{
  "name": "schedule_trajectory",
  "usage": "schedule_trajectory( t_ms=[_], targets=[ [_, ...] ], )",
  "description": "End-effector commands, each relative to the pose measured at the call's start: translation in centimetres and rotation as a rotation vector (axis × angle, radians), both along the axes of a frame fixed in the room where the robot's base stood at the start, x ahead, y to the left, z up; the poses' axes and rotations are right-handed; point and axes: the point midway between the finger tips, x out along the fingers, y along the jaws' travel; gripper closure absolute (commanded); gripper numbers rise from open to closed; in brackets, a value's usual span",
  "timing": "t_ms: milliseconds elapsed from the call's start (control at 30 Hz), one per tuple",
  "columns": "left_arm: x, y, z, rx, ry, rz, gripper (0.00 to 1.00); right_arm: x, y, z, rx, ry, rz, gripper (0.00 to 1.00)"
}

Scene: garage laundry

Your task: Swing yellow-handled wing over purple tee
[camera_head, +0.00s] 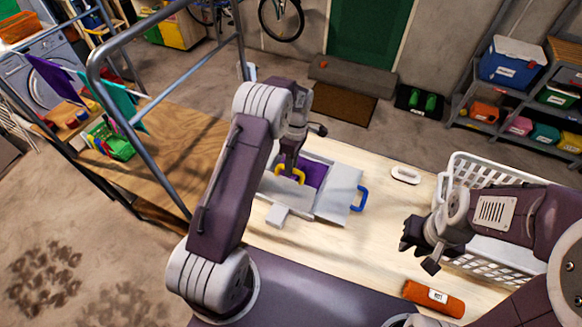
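A pale folding board (326,205) lies on the wooden table. The purple tee (314,175) lies on its middle, partly hidden by my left arm. A yellow handle (281,171) shows at my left gripper (289,174), which points down at it. Whether the fingers are closed on the handle is too small to tell. The yellow-handled wing is mostly hidden behind my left arm. The other wing (341,196), with a blue handle (360,198), lies flat on the right. My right gripper (421,251) is open and empty, right of the board.
A white laundry basket (490,168) stands at the table's right, partly behind my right arm. An orange rolled item (434,298) lies near the front, and a white oval item (405,174) at the back edge. A metal rail (160,101) rises at the left.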

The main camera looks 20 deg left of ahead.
Motion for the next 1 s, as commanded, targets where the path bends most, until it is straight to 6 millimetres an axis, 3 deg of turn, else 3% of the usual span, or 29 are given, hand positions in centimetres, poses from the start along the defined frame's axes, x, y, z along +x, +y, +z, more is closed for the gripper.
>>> schedule_trajectory(
  t_ms=[167, 400, 1000],
  targets=[
    [1.1, 0.0, 3.6, -0.001, -0.012, 0.001, 0.75, 0.0, 0.0, -1.6, 0.000, 0.000, 0.000, 0.75],
    [1.8, 0.0, 7.5, 0.000, -0.007, 0.001, 0.75, 0.0, 0.0, -2.0, 0.000, 0.000, 0.000, 0.75],
    [2.0, -0.1, 8.3, 0.000, -0.025, -0.001, 0.75, 0.0, 0.0, -2.6, 0.000, 0.000, 0.000, 0.75]
  ],
)
